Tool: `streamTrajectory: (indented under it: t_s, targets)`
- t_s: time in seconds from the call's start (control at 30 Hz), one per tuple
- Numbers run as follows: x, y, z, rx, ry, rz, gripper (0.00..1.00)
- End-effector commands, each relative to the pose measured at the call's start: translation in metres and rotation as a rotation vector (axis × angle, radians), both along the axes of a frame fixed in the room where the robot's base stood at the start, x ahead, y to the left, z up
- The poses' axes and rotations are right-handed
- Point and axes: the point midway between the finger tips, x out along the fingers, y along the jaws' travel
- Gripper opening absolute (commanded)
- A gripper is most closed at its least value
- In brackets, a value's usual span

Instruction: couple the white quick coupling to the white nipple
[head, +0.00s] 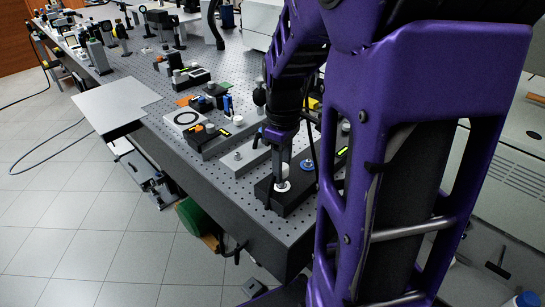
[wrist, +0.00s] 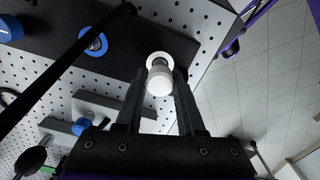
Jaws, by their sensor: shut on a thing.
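My gripper (wrist: 161,84) is shut on the white quick coupling (wrist: 159,84), a short white cylinder between the fingertips. Just past it in the wrist view is the white nipple (wrist: 153,58), with a white ring around a metallic middle, on a black block. The coupling overlaps the ring's lower edge in this view; I cannot tell whether the two touch. In the head view my gripper (head: 282,176) points down over the white ring (head: 282,187) on the black block (head: 293,203), near the table corner. The coupling is hard to make out there.
A blue-ringed fitting (wrist: 94,42) sits beside the white one on the same block. A dark hose or rod (wrist: 65,62) crosses the wrist view at left. The table edge is close.

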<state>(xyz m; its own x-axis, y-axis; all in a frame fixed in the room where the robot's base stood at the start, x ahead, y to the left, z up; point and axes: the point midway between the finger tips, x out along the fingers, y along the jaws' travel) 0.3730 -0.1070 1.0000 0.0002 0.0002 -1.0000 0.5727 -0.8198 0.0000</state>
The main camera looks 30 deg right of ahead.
Motion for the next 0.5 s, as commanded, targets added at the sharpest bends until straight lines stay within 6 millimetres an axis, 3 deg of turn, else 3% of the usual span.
streamTrajectory:
  t_s: [0.5]
  targets:
    - [0.0000,0.0000,-0.0110,0.000,0.000,0.000,0.00]
